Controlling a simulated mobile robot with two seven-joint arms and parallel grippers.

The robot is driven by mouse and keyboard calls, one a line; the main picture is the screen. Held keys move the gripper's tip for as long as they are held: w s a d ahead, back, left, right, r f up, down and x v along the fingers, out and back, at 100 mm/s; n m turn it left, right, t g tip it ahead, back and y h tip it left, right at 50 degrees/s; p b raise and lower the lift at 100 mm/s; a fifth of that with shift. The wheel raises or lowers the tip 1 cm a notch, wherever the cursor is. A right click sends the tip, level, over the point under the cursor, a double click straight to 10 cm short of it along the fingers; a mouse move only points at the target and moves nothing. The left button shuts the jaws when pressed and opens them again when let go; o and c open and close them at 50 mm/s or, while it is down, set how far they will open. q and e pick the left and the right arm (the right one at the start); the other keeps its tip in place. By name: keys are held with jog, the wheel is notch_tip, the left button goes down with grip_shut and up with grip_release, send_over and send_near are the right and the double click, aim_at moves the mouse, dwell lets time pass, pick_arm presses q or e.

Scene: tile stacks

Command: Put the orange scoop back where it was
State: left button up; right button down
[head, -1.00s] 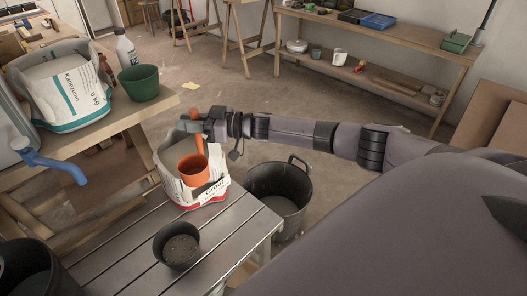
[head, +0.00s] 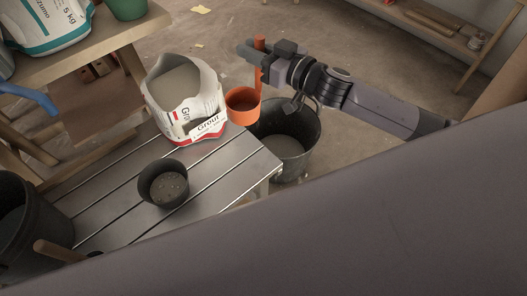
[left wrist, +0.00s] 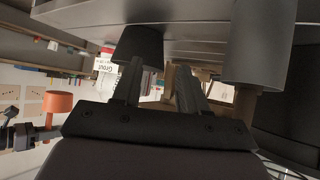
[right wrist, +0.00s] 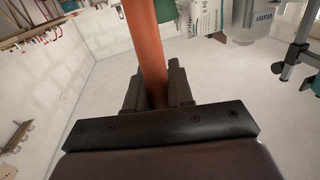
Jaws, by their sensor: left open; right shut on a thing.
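The orange scoop (head: 243,104) hangs with its cup just right of the grout bag (head: 190,97), near the black bucket's rim in the picture. Its upright handle is in my right gripper (head: 262,55), which is shut on it. The right wrist view shows the orange handle (right wrist: 147,45) between the fingers (right wrist: 155,85). The grout bag is open and holds grey powder. In the left wrist view my left gripper (left wrist: 158,88) is open and empty, with the orange scoop (left wrist: 60,102) off to the left. My left gripper does not show in the head view.
A dark cup (head: 163,184) stands on the slatted metal table (head: 226,165). A black bucket (head: 302,160) stands on the floor beyond the table's right edge. Another dark bucket (head: 30,215) is at the left, near a wooden handle (head: 58,251). A green pot (head: 126,8) is on the wooden bench.

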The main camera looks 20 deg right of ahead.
pick_arm(q)
notch_tip(320, 180, down, 5)
jog(key=w+d+b, duration=0.1)
jog(key=d+b, duration=0.1)
jog(key=b, duration=0.7)
jog(key=shift+w+d+m+t+h, duration=0.35)
jog(key=shift+m+t+h, duration=0.05)
pick_arm(e)
notch_tip(320, 180, down, 20)
jog(key=shift+d, duration=0.15)
jog(key=c, duration=1.4)
grip_release()
jog(key=shift+f, duration=0.15)
jog(key=o, duration=0.4)
pick_arm(q)
jog(key=shift+s+f, duration=0.1)
jog(key=shift+f, duration=0.05)
jog(key=shift+a, duration=0.1)
